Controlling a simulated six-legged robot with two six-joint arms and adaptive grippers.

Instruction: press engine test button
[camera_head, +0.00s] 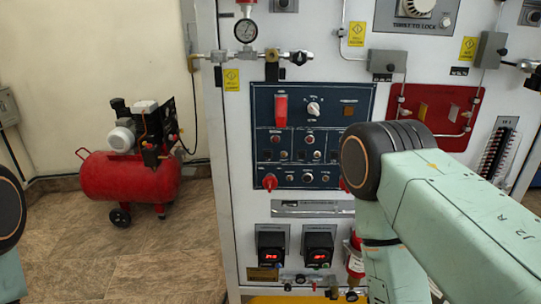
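A dark blue control panel (262,112) is mounted on the white trainer wall. The labels are too small to read, so I cannot tell which control is the engine test button. My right arm covers the panel's lower right corner. Neither of my grippers shows; only pale green links and dark joints of my arms are visible.
Below the panel are two black displays with red digits (271,253) (318,252) and a red cylinder (354,256). A pressure gauge (246,31) and pipe valves sit above. A red compressor (128,176) stands on the floor at left. The floor between it and the trainer is clear.

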